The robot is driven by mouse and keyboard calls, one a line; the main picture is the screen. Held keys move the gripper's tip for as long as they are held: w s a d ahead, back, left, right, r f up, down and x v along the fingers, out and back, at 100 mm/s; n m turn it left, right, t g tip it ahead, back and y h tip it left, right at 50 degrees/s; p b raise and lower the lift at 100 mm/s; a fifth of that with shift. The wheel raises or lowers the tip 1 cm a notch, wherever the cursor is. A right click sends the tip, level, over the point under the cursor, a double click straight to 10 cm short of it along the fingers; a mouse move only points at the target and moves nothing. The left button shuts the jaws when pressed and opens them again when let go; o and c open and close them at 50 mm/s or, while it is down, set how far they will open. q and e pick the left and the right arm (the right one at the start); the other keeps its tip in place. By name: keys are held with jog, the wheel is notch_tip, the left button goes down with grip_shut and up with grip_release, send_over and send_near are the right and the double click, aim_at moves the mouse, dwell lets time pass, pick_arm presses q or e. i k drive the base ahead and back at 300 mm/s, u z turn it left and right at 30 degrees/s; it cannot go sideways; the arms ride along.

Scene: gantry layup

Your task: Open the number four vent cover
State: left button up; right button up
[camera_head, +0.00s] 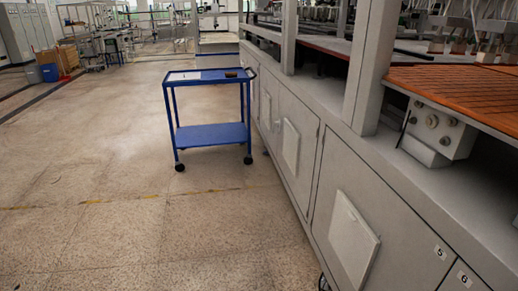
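A pale square vent cover (353,240) sits on the nearest grey cabinet door at the lower right and stands slightly proud of it. A second vent cover (290,145) is on the door farther back, and a smaller one (266,109) is beyond that. No label 4 can be read, so I cannot tell which cover is number four. Neither of my grippers is in view.
A blue two-shelf cart (212,134) stands close to the cabinet front, with a small dark item on top. The long grey machine (400,185) fills the right side. The speckled floor (110,215) to the left is clear. Bins and boxes stand far left.

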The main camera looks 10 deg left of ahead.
aim_at(291, 141)
jog(key=u, duration=0.5)
jog(key=k, duration=0.6)
jog(key=u, duration=0.75)
jog(key=i, duration=4.6)
jog(key=z, duration=0.6)
jog(key=i, duration=1.85)
jog(key=z, duration=2.4)
jog(key=i, duration=1.05)
jog(key=z, duration=0.7)
